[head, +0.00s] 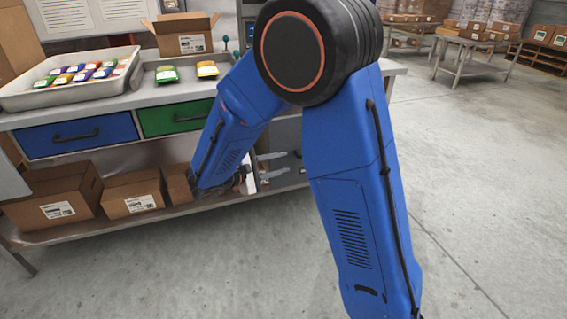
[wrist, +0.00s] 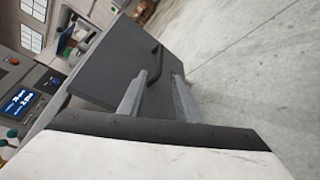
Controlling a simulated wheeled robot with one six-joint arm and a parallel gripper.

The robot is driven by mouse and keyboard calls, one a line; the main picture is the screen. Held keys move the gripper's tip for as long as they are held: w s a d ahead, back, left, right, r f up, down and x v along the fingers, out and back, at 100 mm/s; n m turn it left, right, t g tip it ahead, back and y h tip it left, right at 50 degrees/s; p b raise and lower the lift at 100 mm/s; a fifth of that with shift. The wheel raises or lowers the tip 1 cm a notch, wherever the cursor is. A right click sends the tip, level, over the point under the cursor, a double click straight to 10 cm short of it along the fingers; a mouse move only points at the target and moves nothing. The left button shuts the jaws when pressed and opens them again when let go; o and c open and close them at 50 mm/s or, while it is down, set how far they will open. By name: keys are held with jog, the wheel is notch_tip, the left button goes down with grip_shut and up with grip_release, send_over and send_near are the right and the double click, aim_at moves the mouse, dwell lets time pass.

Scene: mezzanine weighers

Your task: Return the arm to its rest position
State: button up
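My blue arm reaches across the middle of the head view and bends down to the front of the bench. My gripper (head: 286,164) is in front of the bench, below the worktop, with its two pale fingers apart and nothing seen between them. In the wrist view the fingers of my gripper (wrist: 158,78) are also apart. They point at a grey drawer front (wrist: 110,65) with a dark handle (wrist: 155,66). The handle is close to the fingertips; I cannot tell whether they touch. My arm hides part of the grey drawer in the head view.
The worktop holds a tray (head: 40,98) of coloured packets, green (head: 167,75) and yellow (head: 207,70) packets, and an open carton (head: 185,42). Blue (head: 75,137) and green (head: 175,118) drawers are below, with cartons (head: 135,195) on the shelf. The floor (head: 480,180) at right is clear.

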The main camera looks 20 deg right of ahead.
dwell(0.4)
jog(key=s+d+r+m+g+y, duration=0.1)
jog(key=s+d+m+g+y, duration=0.15)
jog(key=s+d, duration=0.4)
jog(key=s+d+r+m+g+y, duration=0.2)
jog(key=s+d+m+y, duration=0.15)
jog(key=s, duration=0.65)
jog(key=s+a+r+m+t+y, duration=0.1)
jog(key=s+a+m+t+y, duration=0.1)
jog(key=s+y, duration=0.2)
jog(key=s+a+r+m+t+y, duration=0.1)
jog(key=s+a+m+t+y, duration=0.1)
jog(key=s, duration=0.8)
jog(key=shift+a+r+y, duration=0.4)
jog(key=shift+a+y, duration=0.05)
jog(key=shift+y, duration=0.95)
